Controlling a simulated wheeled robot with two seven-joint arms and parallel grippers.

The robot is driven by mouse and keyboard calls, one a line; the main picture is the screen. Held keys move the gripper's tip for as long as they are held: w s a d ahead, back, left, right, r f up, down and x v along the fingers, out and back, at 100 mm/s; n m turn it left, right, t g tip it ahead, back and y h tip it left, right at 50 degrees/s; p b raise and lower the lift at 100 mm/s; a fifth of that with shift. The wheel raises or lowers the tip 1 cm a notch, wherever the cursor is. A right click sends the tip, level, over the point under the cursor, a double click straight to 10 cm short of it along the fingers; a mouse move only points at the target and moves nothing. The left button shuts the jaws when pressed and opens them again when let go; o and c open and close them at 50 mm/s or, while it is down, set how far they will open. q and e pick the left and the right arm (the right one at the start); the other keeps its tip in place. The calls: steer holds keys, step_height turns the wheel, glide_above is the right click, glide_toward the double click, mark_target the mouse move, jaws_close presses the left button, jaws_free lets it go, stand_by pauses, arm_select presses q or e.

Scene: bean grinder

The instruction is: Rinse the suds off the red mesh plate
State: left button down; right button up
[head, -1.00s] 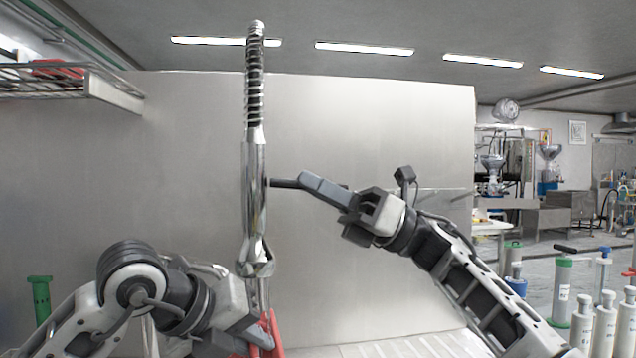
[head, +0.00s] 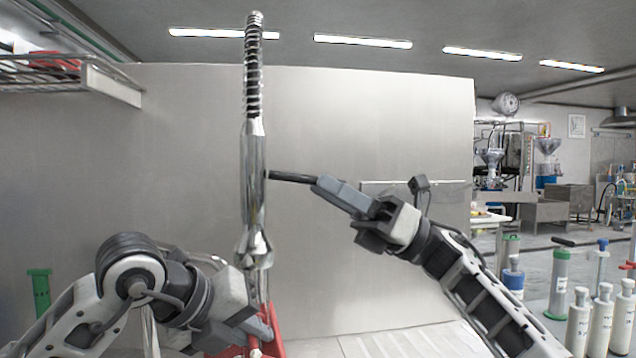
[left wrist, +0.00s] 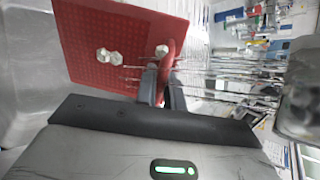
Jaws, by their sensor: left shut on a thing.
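The red mesh plate (left wrist: 95,25) fills the upper left of the left wrist view, with pale suds-like patches (left wrist: 108,57) on its face. Thin silvery streaks, which look like running water, cross near its lower right edge. My left gripper (left wrist: 162,90) is shut on the plate's red handle. In the head view the left gripper (head: 262,325) is low, below the tall chrome spray faucet (head: 254,175), and only part of the red plate (head: 272,338) shows. My right gripper (head: 275,176) has its dark fingertips at the faucet's side; its opening is hidden edge-on.
A steel wall panel (head: 370,130) stands behind the faucet. A wire shelf (head: 60,82) juts in at upper left. A green-topped thing (head: 40,290) stands at far left. Several white bottles (head: 603,320) and cylinders (head: 559,280) stand at right.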

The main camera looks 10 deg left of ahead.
steer(key=v, duration=0.9)
steer(key=shift+d+f, duration=0.1)
stand_by(0.4)
jaws_close()
steer(key=s+a+f+m+t+y, duration=0.1)
steer(key=s+f+m+t+y, duration=0.1)
steer(key=s+f+m+t, duration=0.8)
steer(key=w+a+r+m+t, duration=0.1)
steer(key=w+a+r, duration=0.2)
steer(key=r, duration=0.3)
steer(key=w+a+r+m+t, duration=0.1)
steer(key=w+a+r, duration=0.2)
steer(key=r, duration=0.4)
steer(key=shift+w+a+m, duration=0.25)
steer(key=shift+a+m, duration=0.15)
steer(key=shift+a, duration=0.2)
